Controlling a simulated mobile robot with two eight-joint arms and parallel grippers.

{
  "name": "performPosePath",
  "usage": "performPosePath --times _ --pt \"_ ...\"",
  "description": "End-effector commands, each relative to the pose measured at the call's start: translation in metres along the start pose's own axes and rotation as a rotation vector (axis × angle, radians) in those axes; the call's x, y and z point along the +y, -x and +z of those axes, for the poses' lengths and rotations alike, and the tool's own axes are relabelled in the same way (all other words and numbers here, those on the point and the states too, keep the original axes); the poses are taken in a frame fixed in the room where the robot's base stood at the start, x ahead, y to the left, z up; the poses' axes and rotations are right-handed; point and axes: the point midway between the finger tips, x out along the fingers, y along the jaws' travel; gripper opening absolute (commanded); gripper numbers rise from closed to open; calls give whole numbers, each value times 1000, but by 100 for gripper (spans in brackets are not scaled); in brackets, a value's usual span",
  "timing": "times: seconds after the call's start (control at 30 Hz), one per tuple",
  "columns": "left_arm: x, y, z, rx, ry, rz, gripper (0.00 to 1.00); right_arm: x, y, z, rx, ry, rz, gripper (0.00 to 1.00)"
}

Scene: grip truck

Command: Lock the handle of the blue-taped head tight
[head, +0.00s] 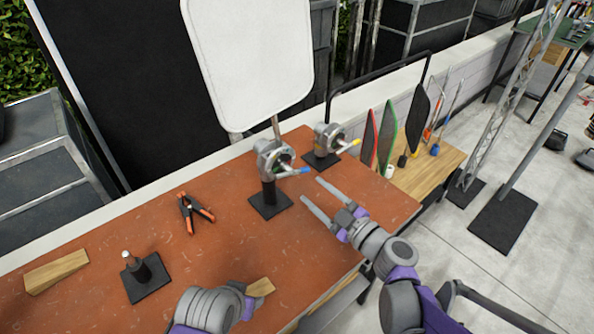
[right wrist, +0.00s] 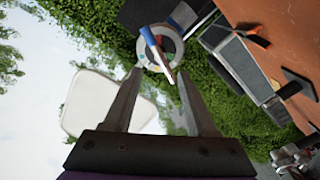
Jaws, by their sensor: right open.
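The blue-taped head (head: 272,158) is a grey grip head on a black post with a square base, standing on the orange-brown table. Its handle (head: 300,171) points right and ends in blue tape. My right gripper (head: 312,189) is open and empty, just right of and in front of this head, apart from it. In the right wrist view the blue-tipped handle (right wrist: 150,37) slants across the round head, beyond and between the open fingertips (right wrist: 160,71). A second head (head: 329,137) has a yellow-taped handle. My left gripper (head: 243,306) is low at the front; its fingers are not clear.
A white panel (head: 250,60) rises behind the blue-taped head on a thin rod. An orange-tipped clamp (head: 192,210), a wooden wedge (head: 56,272) and a short post on a black base (head: 147,277) lie left. Colored flags (head: 387,130) stand behind right. The table's middle is clear.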

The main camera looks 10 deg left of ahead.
Motion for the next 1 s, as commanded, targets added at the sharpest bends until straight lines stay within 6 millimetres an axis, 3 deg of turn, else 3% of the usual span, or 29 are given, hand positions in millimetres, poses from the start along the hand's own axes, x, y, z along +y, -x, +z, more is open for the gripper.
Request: performPosePath --times 0.3,0.5,0.93,1.0 --pt "0 3 -3 3 0 0 54 0 -60 -1 2 -1 -3 57" --pt "0 5 -5 5 0 0 54 0 -88 -1 0 -1 -3 57" --pt "0 5 -5 5 0 0 54 0 -98 0 -1 -1 -2 57" --pt "0 5 -5 5 0 0 54 0 -98 0 -1 -1 -2 46"
